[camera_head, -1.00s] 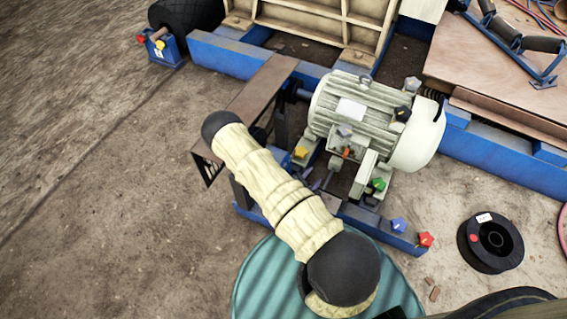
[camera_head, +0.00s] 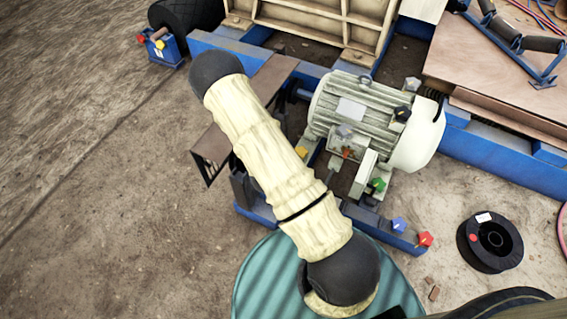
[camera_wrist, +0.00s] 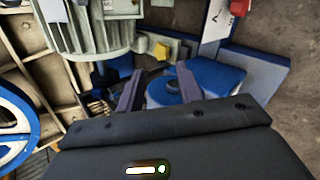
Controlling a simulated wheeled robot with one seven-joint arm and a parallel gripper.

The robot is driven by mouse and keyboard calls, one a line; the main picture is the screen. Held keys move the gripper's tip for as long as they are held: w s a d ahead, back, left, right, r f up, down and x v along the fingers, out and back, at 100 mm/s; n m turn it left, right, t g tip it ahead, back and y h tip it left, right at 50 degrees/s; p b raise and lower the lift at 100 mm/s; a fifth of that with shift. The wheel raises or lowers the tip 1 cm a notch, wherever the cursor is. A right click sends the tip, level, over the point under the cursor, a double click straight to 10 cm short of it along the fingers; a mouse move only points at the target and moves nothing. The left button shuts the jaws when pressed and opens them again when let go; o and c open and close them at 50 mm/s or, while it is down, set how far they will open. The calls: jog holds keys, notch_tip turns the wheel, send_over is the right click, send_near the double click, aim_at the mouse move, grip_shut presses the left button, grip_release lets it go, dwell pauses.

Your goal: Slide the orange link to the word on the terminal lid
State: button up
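The orange link (camera_head: 347,153) is a small orange piece at the front of the motor's terminal box (camera_head: 335,147) in the head view. No word on the lid can be read at this size. I cannot make out the orange link in the wrist view. My gripper (camera_wrist: 160,87) shows in the wrist view with its two dark fingers apart and nothing held between them. It is over the blue frame, below the motor's ribbed body (camera_wrist: 90,28). In the head view my sleeved arm hides most of the area around the gripper.
A yellow knob (camera_head: 302,152) stands left of the terminal box; it also shows in the wrist view (camera_wrist: 160,50). A blue wheel (camera_wrist: 14,130) is left in the wrist view.

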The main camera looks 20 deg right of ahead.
aim_at(345, 155)
jog(key=s+a+r+m+y, duration=0.1)
jog(key=a+r+m+y, duration=0.1)
jog(key=a+r+m, duration=0.1)
notch_tip(345, 155, up, 2)
jog(key=shift+a+r+g+y, duration=0.1)
jog(key=shift+a+g+y, duration=0.2)
jog(key=shift+a+g, duration=0.15)
jog(key=s+d+f+n+t+h+b, duration=0.3)
jog(key=s+d+f+n+t+h, duration=0.4)
jog(key=d+f+n, duration=0.5)
jog(key=s+f+n+h, duration=0.1)
jog(key=f+n, duration=0.1)
jog(key=n, duration=0.4)
jog(key=shift+s+d+h, duration=0.2)
jog(key=shift+s+h, duration=0.15)
jog(key=shift+h, duration=0.05)
jog(key=x, duration=1.7)
jog(key=shift+w+d+r, duration=0.1)
jog(key=shift+w+r, duration=0.1)
